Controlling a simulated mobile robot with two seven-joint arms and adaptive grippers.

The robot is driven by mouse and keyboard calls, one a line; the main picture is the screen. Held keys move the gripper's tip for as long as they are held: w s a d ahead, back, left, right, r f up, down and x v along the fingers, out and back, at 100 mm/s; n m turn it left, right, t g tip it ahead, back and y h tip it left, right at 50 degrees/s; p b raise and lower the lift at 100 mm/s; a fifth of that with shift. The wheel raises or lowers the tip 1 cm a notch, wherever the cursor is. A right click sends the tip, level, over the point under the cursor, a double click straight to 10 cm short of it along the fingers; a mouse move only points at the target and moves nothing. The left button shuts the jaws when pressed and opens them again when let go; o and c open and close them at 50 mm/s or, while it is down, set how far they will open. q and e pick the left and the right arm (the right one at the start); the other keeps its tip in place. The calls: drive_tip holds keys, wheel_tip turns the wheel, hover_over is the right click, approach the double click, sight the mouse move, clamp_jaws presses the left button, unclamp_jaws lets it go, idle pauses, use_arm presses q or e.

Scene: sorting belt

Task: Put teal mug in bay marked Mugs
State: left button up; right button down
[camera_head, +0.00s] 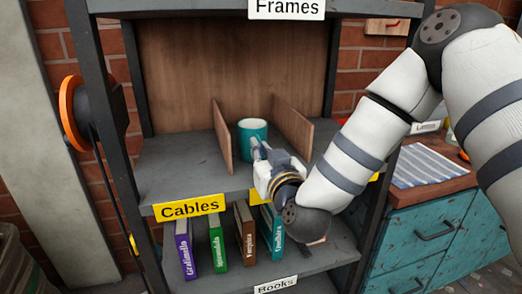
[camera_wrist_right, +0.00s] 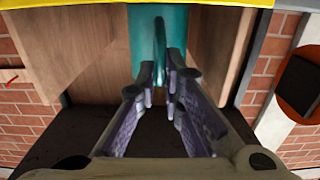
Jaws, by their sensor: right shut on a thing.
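The teal mug (camera_head: 246,132) is upright between two wooden dividers on the shelf, and its lower front is hidden behind my right gripper. My right gripper (camera_head: 257,149) reaches in from the front right and is shut on the mug. In the right wrist view, the mug (camera_wrist_right: 141,42) is at the top centre, with its handle between the fingers (camera_wrist_right: 162,82). I cannot tell whether its base touches the shelf. A yellow label (camera_head: 257,197) below this bay is mostly covered by my gripper, so its word cannot be read. My left gripper is not in view.
The dividers (camera_head: 222,138) (camera_head: 293,130) stand close on both sides of the mug. The bay at left, marked Cables (camera_head: 190,208), looks empty. Several books (camera_head: 217,240) stand on the shelf below. A teal cabinet (camera_head: 425,235) with a striped cloth (camera_head: 425,165) is at right.

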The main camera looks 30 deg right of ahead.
drive_tip(key=c, duration=1.7)
unclamp_jaws()
drive_tip(key=p+v, duration=0.3)
drive_tip(key=v, duration=0.9)
drive_tip(key=s+a+f+n+g+y, duration=0.1)
drive_tip(key=s+a+f+g, duration=0.2)
drive_tip(key=f, duration=0.5)
drive_tip(key=s+f+g+y, duration=0.2)
drive_tip(key=s+f+g, duration=0.2)
drive_tip(key=s+f, duration=0.3)
drive_tip(key=s+a+f+n+g+y, duration=0.1)
drive_tip(key=s+a+f+g, duration=0.15)
drive_tip(key=f, duration=0.65)
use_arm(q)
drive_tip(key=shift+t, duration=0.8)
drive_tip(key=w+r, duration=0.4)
use_arm(e)
drive_tip(key=s+d+f+g, duration=0.1)
drive_tip(key=s+f+g, duration=0.2)
drive_tip(key=s, duration=0.8)
drive_tip(key=s+d+f+g, duration=0.1)
drive_tip(key=s+f+g, duration=0.3)
drive_tip(key=s+g, duration=0.3)
drive_tip(key=s, duration=0.5)
drive_tip(key=shift+f, duration=0.35)
